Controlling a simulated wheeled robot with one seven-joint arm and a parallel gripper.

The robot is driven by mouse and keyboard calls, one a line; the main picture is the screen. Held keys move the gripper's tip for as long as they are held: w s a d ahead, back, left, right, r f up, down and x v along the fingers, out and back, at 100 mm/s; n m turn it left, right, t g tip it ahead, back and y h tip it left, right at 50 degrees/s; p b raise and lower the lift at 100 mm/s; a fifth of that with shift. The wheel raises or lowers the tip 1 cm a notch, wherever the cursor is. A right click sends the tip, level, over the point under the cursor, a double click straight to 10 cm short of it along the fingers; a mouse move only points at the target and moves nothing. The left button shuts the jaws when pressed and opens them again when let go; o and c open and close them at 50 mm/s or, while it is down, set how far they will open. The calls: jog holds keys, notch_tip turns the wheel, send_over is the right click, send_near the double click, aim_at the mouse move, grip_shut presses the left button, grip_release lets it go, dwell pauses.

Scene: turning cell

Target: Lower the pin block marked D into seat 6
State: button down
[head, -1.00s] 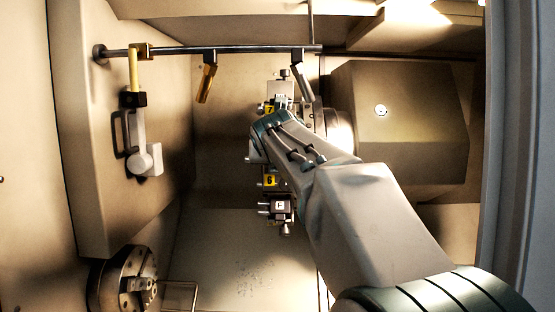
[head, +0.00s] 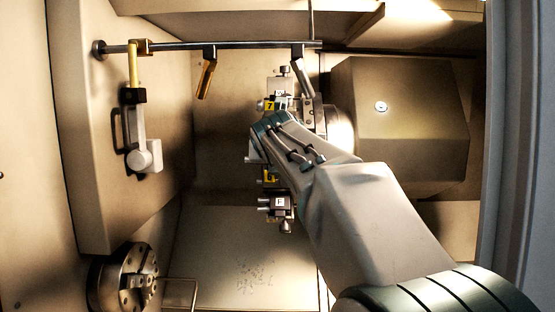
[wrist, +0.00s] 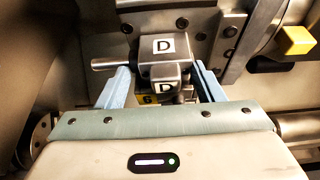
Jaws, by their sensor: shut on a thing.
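The pin block marked D (wrist: 163,48) is a dark grey block with white D labels on its top and front and a bright pin sticking out to the left. My gripper (wrist: 161,72) is shut on it, with one pale blue finger on each side. The yellow label of seat 6 (wrist: 148,99) shows just below the block in the wrist view. In the head view that label (head: 269,176) is partly covered. My arm hides most of the held block there. I cannot tell whether the block touches the seat.
A block marked F (head: 280,202) sits below seat 6, and a yellow label 7 (head: 270,104) shows above it. A rail (head: 180,50) with hanging arms crosses the top. A chuck (head: 122,280) is at lower left. A yellow block (wrist: 294,40) is at right in the wrist view.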

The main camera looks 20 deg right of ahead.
jog(key=shift+r, duration=0.2)
jog(key=shift+c, duration=1.4)
grip_release()
jog(key=shift+s, duration=0.1)
jog(key=shift+f, duration=0.3)
jog(key=b+v, duration=0.2)
jog(key=v, duration=1.2)
jog(key=shift+r, duration=0.15)
